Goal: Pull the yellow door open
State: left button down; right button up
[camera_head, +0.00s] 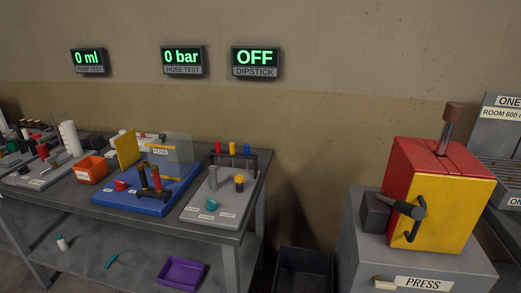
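The yellow door (455,212) is the front face of a red press box (425,160) at the right. It looks shut, flush with the box. A dark curved handle (413,232) is on its left part. A dark grey cylinder-shaped piece (408,208) sticks out across the upper part of the handle, and a dark block (375,212) is at the box's left side. Neither of my grippers is in the head view.
The box stands on a grey cabinet (350,255) labelled PRESS. A brown-topped metal rod (450,125) rises from the box. A workbench (255,190) with several stations is at the left. A dark bin (305,270) stands between, and grey machinery (500,130) is at the right edge.

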aim_at(453, 206)
jog(key=z, duration=1.3)
